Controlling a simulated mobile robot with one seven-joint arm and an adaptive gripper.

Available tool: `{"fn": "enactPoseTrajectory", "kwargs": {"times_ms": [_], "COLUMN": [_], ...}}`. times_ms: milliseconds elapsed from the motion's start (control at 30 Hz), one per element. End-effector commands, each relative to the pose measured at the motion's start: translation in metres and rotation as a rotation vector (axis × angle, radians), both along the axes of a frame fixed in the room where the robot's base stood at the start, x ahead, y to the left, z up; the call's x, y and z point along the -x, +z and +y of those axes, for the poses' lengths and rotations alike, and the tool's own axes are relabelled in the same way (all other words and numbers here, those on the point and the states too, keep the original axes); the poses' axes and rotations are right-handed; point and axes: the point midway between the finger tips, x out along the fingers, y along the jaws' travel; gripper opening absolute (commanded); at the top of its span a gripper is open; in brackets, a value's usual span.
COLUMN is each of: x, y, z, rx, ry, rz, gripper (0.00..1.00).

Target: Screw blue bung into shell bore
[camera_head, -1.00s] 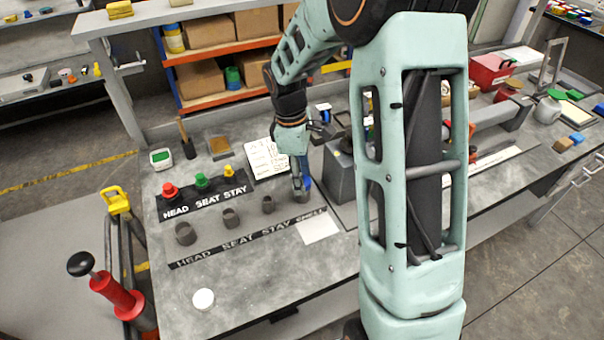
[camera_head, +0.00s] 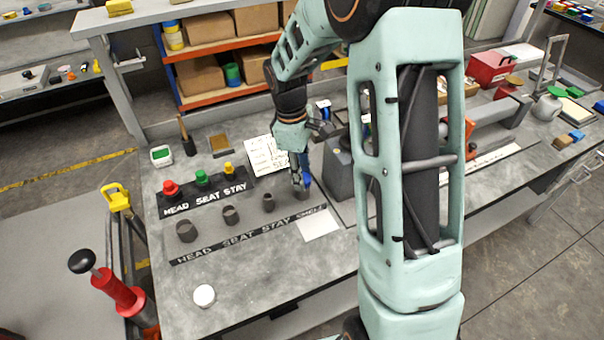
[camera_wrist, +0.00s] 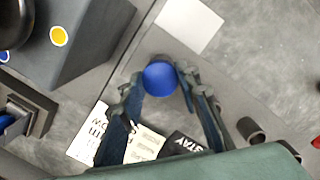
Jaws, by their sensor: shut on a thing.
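The blue bung (camera_wrist: 160,79) shows as a round blue top between the fingertips in the wrist view. My gripper (camera_wrist: 163,84) is shut on it from both sides. In the head view my gripper (camera_head: 303,184) points down at the right end of the row of grey bores, over the SHELL label. The grey shell bore (camera_head: 304,194) is mostly hidden beneath the fingers there. The bung is directly above or in this bore; how deep it sits cannot be told.
Red (camera_head: 170,187), green (camera_head: 201,177) and yellow (camera_head: 229,169) bungs stand on the rear label strip. Three other grey cylinders (camera_head: 231,215) stand to the left. A grey block (camera_head: 343,180) is close on the right. A white disc (camera_head: 204,296) lies near the front edge.

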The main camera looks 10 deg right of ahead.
Motion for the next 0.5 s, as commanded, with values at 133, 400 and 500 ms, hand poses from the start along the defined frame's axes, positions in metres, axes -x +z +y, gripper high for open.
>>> {"fn": "enactPoseTrajectory", "kwargs": {"times_ms": [133, 400, 500], "x": [-0.0003, -0.0003, -0.0005], "y": [-0.0001, 0.0002, 0.0], "z": [0.0001, 0.0001, 0.0002], "rx": [0.0, -0.001, -0.001], "ry": [-0.114, -0.13, -0.155], "rz": [0.0, -0.001, -0.001], "gripper": [0.08, 0.08, 0.08]}}
